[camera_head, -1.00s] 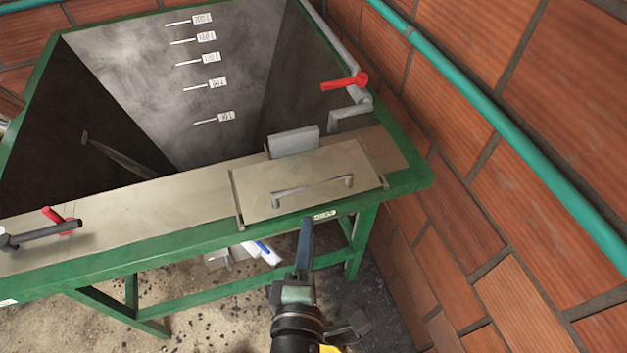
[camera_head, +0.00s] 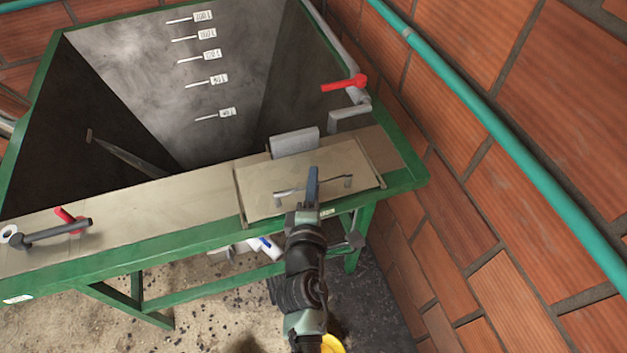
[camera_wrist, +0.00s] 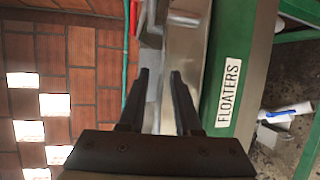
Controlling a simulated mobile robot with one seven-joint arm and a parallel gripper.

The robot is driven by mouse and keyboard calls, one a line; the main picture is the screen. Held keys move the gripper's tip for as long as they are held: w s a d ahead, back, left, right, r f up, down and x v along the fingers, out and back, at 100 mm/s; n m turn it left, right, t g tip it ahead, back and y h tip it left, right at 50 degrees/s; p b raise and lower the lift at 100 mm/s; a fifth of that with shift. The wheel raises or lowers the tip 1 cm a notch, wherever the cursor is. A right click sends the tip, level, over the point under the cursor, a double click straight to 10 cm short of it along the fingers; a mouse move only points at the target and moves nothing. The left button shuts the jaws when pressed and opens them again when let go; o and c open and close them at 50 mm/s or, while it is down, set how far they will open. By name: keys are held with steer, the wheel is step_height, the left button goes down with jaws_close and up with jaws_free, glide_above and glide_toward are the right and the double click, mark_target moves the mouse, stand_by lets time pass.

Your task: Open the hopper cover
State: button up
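The flat tan metal cover (camera_head: 262,203) lies shut on the top of the green-framed unit, with its bar handle (camera_head: 338,179) along its front part. My gripper (camera_head: 312,172) is over the cover in the head view, its fingers overlapping the middle of the handle; whether they touch it cannot be told. In the wrist view the two dark fingers (camera_wrist: 160,75) are apart with nothing clearly held between them. The cover's metal surface shows beyond them in that view, and a white FLOATERS label (camera_wrist: 228,92) is right of them.
The large open tank (camera_head: 150,90) with volume marks is behind and left. A red-handled valve (camera_head: 345,83) and grey pipe stand behind the cover. A brick wall (camera_head: 520,170) with a green pipe (camera_head: 490,125) closes the right side. Another red-handled valve (camera_head: 68,216) is at left.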

steer(key=shift+c, duration=0.2)
jaws_close()
stand_by(1.3)
